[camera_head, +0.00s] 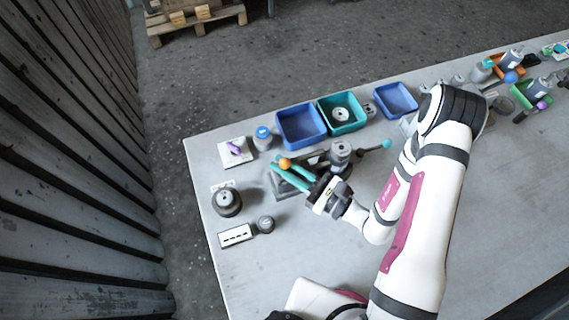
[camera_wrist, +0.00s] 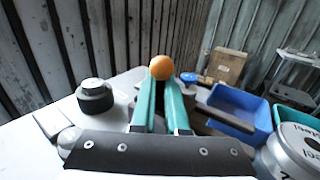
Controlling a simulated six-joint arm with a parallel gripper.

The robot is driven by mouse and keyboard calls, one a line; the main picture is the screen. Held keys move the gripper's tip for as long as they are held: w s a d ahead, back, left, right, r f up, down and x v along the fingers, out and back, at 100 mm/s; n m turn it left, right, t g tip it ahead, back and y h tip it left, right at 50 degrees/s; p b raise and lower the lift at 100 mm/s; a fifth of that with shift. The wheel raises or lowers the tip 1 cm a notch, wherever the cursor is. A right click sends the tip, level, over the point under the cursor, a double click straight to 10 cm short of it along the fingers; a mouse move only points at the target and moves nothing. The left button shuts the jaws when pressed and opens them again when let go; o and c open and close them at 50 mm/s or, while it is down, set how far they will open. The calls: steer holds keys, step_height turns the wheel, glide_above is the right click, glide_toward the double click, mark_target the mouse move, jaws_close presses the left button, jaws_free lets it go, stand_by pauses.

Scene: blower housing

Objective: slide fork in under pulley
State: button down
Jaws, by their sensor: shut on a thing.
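My gripper (camera_head: 288,172) has two long teal fingers and reaches left over a grey block on the table. In the wrist view its fingertips (camera_wrist: 160,85) are close together at an orange ball (camera_wrist: 160,68). The ball also shows in the head view (camera_head: 284,163), at the left end of a dark bar (camera_head: 310,159) that I take for the fork. The fingers hide the grip and any prongs. A dark, round, stepped part (camera_head: 227,201), possibly the pulley, stands apart to the left; it also shows in the wrist view (camera_wrist: 95,96).
A grey labelled cylinder (camera_head: 340,151) and a rod with a teal ball (camera_head: 387,144) are right of my fingers. Blue bins (camera_head: 302,143) (camera_head: 396,116) and a teal bin (camera_head: 360,125) line the back. A slotted white block (camera_head: 236,236) lies front left.

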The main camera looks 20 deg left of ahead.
mark_target(307, 164)
steer(key=shift+w+d, duration=1.95)
steer(key=shift+w, duration=0.05)
steer(key=c, duration=0.9)
jaws_free()
steer(key=shift+c, duration=0.2)
steer(key=shift+s, duration=0.1)
steer(key=s+d, duration=0.3)
steer(key=d, duration=1.2)
steer(key=shift+d, duration=0.25)
